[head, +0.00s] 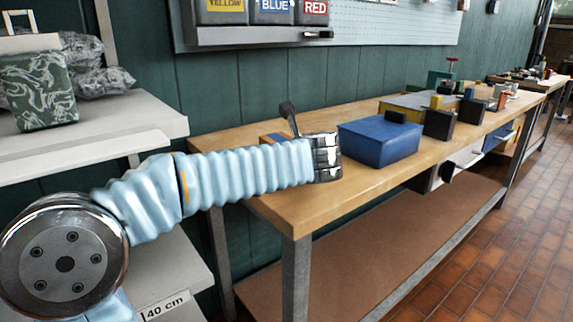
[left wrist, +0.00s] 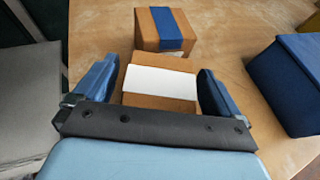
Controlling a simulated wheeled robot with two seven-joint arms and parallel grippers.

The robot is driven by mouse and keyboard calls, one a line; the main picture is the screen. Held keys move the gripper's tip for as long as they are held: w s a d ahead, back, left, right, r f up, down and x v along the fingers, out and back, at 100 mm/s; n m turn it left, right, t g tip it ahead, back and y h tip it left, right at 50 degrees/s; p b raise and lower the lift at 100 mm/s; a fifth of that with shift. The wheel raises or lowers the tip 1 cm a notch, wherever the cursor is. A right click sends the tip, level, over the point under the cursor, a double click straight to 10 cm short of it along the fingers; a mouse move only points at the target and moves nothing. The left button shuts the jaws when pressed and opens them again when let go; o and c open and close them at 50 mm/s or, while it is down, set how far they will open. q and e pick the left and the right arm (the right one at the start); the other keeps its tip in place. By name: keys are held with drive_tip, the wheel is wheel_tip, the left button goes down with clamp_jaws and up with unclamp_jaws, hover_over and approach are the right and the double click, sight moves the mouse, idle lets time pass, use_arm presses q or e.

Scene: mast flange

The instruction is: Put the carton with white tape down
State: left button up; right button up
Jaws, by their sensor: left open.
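The carton with white tape (left wrist: 160,84) shows in the left wrist view, a brown box with a broad white band across its top. It is between the two blue fingers of my left gripper (left wrist: 156,78), which is open, with a narrow gap showing beside the carton. The carton appears to stand on the wooden bench; its underside is hidden. In the head view my left gripper (head: 290,119) is mostly hidden behind my wrist, over the bench's near left end, and the white tape cannot be seen. My right gripper is in neither view.
A carton with blue tape (left wrist: 168,30) stands just beyond. A blue box (head: 380,142) is to the right on the workbench (head: 300,213). Further right are dark blocks (head: 440,124). A grey shelf (head: 100,125) holding a green patterned box (head: 40,92) is at left.

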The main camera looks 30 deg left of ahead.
use_arm(q)
drive_tip(key=shift+w+a+f, duration=0.2)
drive_tip(key=shift+w+a, duration=0.2)
drive_tip(key=c, duration=1.3)
